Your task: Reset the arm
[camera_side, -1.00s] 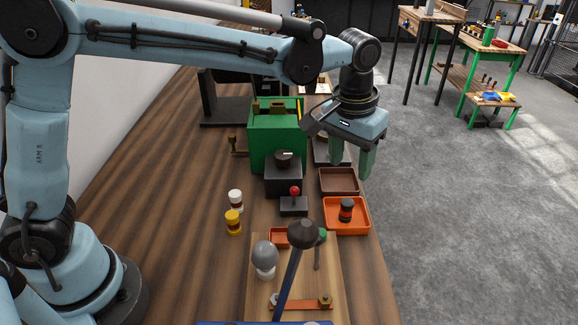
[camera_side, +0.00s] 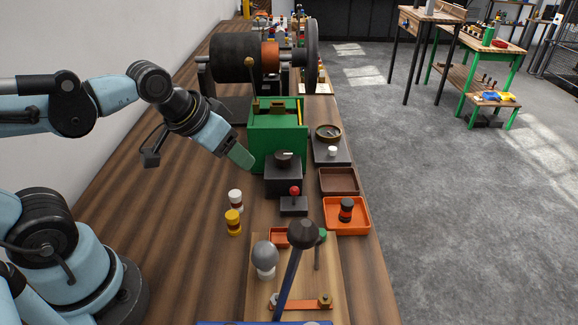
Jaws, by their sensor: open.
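My gripper (camera_side: 240,156) is raised over the wooden bench at the left of the green box, its green fingertips pointing down and to the right. The near finger covers the far one, so the gap between them does not show. I see nothing held in it.
The green box (camera_side: 277,140), a black knob box (camera_side: 284,178), a red-topped switch (camera_side: 294,203), white (camera_side: 236,200) and yellow (camera_side: 233,222) spools, a brown tray (camera_side: 339,181) and an orange tray (camera_side: 346,229) stand on the bench. A large drum machine (camera_side: 237,60) stands behind. Bench left of the spools is clear.

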